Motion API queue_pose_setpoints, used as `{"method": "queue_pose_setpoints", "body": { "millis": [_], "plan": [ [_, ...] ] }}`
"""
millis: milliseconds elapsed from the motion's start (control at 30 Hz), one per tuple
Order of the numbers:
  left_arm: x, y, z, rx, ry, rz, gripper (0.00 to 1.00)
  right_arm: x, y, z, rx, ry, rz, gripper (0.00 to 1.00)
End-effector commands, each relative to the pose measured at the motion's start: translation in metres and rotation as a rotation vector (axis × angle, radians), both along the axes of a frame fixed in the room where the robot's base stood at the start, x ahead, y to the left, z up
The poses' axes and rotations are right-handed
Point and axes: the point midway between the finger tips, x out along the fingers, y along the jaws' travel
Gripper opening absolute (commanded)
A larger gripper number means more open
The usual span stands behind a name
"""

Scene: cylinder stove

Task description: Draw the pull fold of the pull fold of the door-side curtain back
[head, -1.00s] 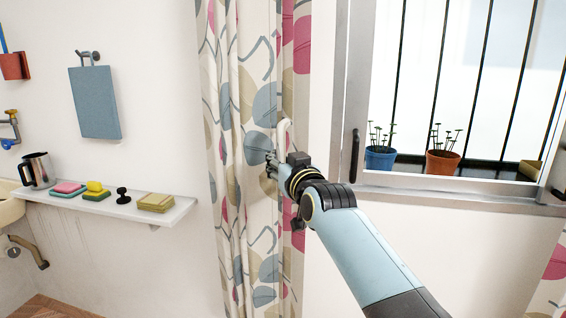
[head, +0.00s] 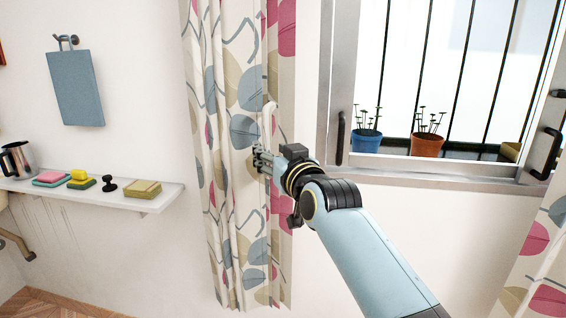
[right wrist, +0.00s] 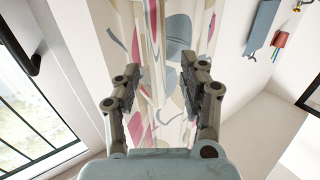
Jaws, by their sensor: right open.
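The curtain (head: 228,180), printed with pink, blue and beige leaves, hangs in folds left of the window. A narrow pale strip, which looks like its pull fold (head: 269,113), stands out along its right part. My right gripper (head: 262,160) is at this strip, at mid-height of the curtain. In the right wrist view the gripper (right wrist: 155,85) is open, with a finger on each side of folds of the curtain (right wrist: 160,45). I cannot tell whether the fingers touch the cloth. My left gripper is not in view.
The window (head: 440,90) with bars and potted plants is right of the curtain; its dark handle (head: 340,138) is close to my right arm. A second curtain (head: 540,265) hangs at the right edge. A shelf (head: 130,198) with small items is on the left.

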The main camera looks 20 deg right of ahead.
Motion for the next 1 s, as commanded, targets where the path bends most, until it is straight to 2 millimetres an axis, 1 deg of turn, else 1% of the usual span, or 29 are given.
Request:
{"method": "queue_pose_setpoints", "body": {
  "millis": [33, 200, 300, 400, 533, 900, 967, 1000],
  "plan": [
    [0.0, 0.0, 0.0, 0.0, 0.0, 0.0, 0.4, -0.013, 0.0, -0.001, 0.002, 0.001, -0.001, 0.43],
    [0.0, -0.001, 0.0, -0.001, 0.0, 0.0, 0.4, -0.048, -0.002, -0.001, 0.001, 0.003, 0.0, 0.43],
    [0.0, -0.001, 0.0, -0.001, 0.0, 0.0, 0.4, -0.062, -0.002, -0.001, 0.001, 0.003, 0.0, 0.43],
    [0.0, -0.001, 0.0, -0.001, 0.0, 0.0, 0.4, -0.071, -0.002, -0.001, 0.001, 0.003, 0.001, 0.43],
    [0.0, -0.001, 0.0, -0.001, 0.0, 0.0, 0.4, -0.074, -0.003, 0.0, 0.0, 0.002, 0.001, 0.43],
    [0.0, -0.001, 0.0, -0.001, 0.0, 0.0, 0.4, -0.074, -0.002, -0.001, 0.0, 0.002, 0.001, 0.43],
    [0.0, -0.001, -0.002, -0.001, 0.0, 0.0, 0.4, -0.075, -0.003, -0.004, 0.0, 0.006, 0.001, 0.43],
    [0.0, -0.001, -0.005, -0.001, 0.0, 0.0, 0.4, -0.077, -0.003, -0.011, -0.002, 0.013, 0.001, 0.43]
  ]
}}
